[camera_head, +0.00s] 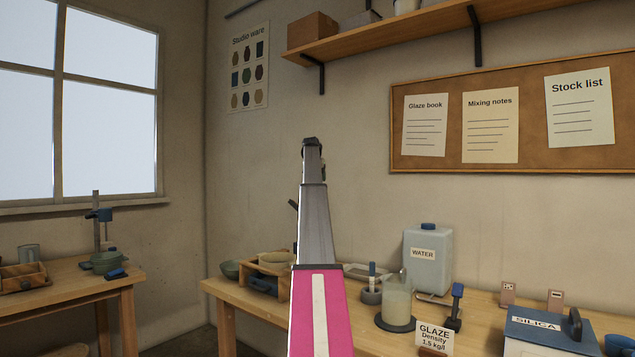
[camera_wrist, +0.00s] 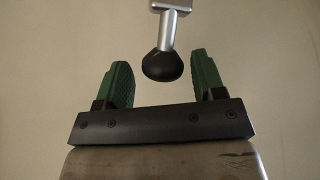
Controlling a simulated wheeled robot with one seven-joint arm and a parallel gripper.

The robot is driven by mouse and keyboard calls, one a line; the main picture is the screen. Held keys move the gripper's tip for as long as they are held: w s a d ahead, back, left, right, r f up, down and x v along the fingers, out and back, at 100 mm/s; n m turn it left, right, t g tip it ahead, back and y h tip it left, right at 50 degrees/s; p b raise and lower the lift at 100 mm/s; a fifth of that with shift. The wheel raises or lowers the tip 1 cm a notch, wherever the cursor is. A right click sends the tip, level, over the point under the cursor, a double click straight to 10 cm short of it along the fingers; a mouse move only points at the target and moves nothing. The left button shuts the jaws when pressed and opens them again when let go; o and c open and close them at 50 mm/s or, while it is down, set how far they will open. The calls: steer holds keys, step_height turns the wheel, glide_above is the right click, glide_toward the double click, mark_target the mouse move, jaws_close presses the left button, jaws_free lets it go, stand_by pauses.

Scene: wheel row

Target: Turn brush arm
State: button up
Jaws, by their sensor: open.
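On the left table in the head view, an upright post carries a blue clamp and side arm (camera_head: 101,214) that may be the brush arm. A black rounded end on a silver rod (camera_wrist: 163,64) shows between and beyond the fingertips. I cannot tell what it belongs to or whether it touches a finger. In the head view my grey and pink arm points upward in the middle, far from the post; its fingers cannot be made out there.
The right workbench (camera_head: 222,291) holds a glaze jar (camera_head: 397,300), a water container (camera_head: 428,262) and a silica box (camera_head: 548,335). A shelf (camera_head: 420,22) and a notice board (camera_head: 450,164) are on the wall. A wooden tray (camera_head: 24,275) stands at far left. A gap separates the tables.

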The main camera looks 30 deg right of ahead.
steer(key=v, duration=0.9)
steer(key=shift+s, duration=0.1)
